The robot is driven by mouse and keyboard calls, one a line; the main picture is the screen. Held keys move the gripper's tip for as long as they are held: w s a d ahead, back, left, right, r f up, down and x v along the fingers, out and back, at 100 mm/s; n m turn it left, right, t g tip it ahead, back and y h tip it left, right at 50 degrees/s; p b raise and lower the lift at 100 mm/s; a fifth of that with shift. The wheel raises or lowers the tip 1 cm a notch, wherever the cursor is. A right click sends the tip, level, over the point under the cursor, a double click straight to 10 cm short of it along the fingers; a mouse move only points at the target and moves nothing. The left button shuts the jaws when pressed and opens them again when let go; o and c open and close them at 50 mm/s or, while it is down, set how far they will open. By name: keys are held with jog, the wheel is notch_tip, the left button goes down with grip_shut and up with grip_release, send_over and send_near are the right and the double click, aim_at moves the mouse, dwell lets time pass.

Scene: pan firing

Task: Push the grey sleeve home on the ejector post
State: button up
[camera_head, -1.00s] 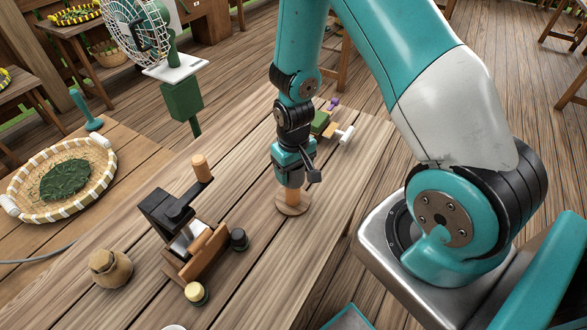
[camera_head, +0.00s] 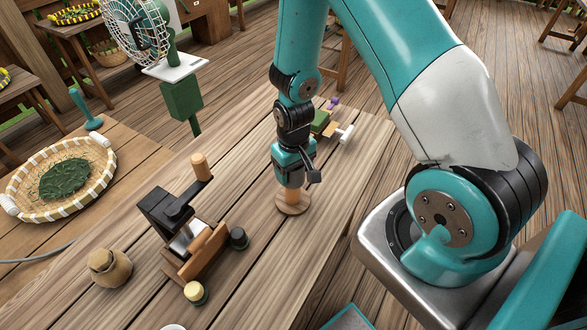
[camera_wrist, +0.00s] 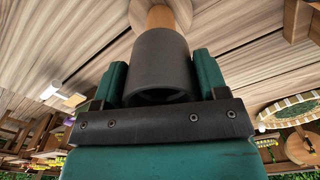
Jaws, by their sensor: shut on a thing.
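My gripper (camera_head: 292,178) points down over the ejector post (camera_head: 291,195), a light wooden peg standing on a round wooden base (camera_head: 293,208). In the wrist view the teal fingers of my gripper (camera_wrist: 161,72) are shut on the dark grey sleeve (camera_wrist: 158,70), one finger on each side. The wooden post (camera_wrist: 160,17) shows straight beyond the sleeve's far end, in line with it. I cannot tell how far the sleeve is around the post. In the head view the sleeve is hidden by my gripper.
A black press on a wooden stand (camera_head: 200,255) stands to the left, with a dark jar (camera_head: 239,238) and a cream-topped jar (camera_head: 195,293) beside it. A brown pot (camera_head: 110,267) is further left. A green block (camera_head: 320,122) lies behind my gripper. The table right of the post is clear.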

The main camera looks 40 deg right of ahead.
jog(key=shift+f, duration=0.3)
jog(key=o, duration=1.1)
notch_tip(320, 180, up, 18)
jog(key=b, duration=0.2)
jog(key=shift+f, duration=0.2)
